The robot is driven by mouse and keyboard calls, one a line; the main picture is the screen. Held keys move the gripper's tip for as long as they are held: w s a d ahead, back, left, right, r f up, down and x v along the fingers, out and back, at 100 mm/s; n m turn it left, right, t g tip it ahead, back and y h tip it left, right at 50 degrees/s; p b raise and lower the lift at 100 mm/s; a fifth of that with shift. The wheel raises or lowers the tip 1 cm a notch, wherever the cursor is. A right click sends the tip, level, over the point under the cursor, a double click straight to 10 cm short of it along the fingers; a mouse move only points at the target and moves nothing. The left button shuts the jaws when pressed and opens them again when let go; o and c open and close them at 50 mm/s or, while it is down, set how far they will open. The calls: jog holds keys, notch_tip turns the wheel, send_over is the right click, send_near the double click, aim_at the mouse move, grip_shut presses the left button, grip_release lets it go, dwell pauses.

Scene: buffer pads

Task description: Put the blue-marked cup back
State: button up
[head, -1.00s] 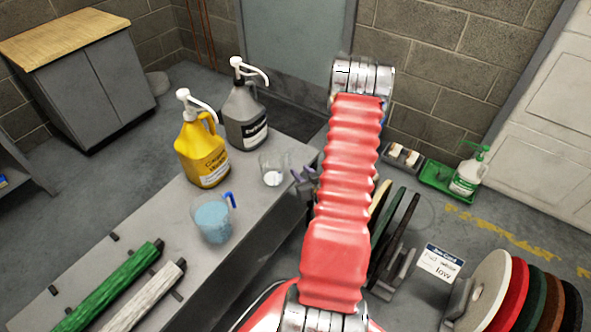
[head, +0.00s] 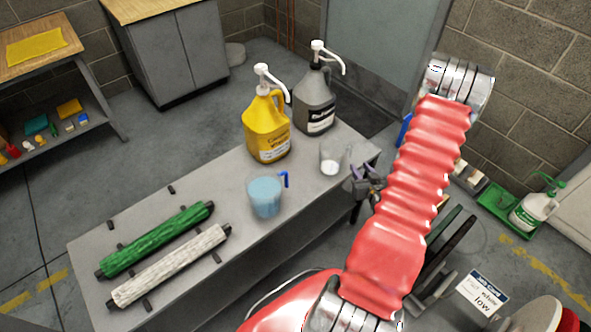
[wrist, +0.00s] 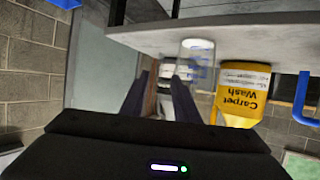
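A cup with a blue handle and a pale blue fill (head: 265,197) stands upright on the grey bench (head: 170,262). A clear cup with something white in its bottom (head: 333,157) stands near the bench's right end. In the wrist view, which is upside down, the clear cup (wrist: 197,58) shows faint bluish marks; the blue handle (wrist: 303,100) is at the right edge. I cannot tell for certain which cup is the blue-marked one. My gripper (head: 366,182) is just right of the clear cup, apart from it. Its fingers (wrist: 158,98) are parted with nothing between them.
A yellow Carpet Wash jug (head: 268,135) and a grey pump jug (head: 315,100) stand behind the cups. Green (head: 157,238) and white (head: 170,265) rollers lie at the bench's left. A green tray with a pump bottle (head: 530,212) is at right. A small sign (head: 482,290) stands low right.

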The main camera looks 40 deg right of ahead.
jog(key=w+a+r+n+g+y, duration=0.15)
jog(key=w+a+r, duration=0.35)
jog(key=a+r, duration=0.5)
jog(key=w+a+r+n+g, duration=0.2)
jog(key=w+a+r, duration=0.35)
jog(key=r, duration=0.75)
jog(key=s+a+r+g+y, duration=0.1)
jog(key=s+a+r, duration=0.3)
jog(key=a, duration=0.5)
jog(key=s+a+r+n+g+y, duration=0.1)
jog(key=s+a+r, duration=0.3)
jog(key=s+a, duration=0.4)
jog(key=s+a+r+g+y, duration=0.1)
jog(key=s+a+r+y, duration=0.1)
jog(key=s+a+r, duration=0.2)
jog(key=s+a, duration=0.3)
jog(key=a, duration=0.2)
jog(key=shift+a+r+n, duration=0.3)
jog(key=shift+r+n, duration=0.05)
jog(key=shift+y, duration=0.25)
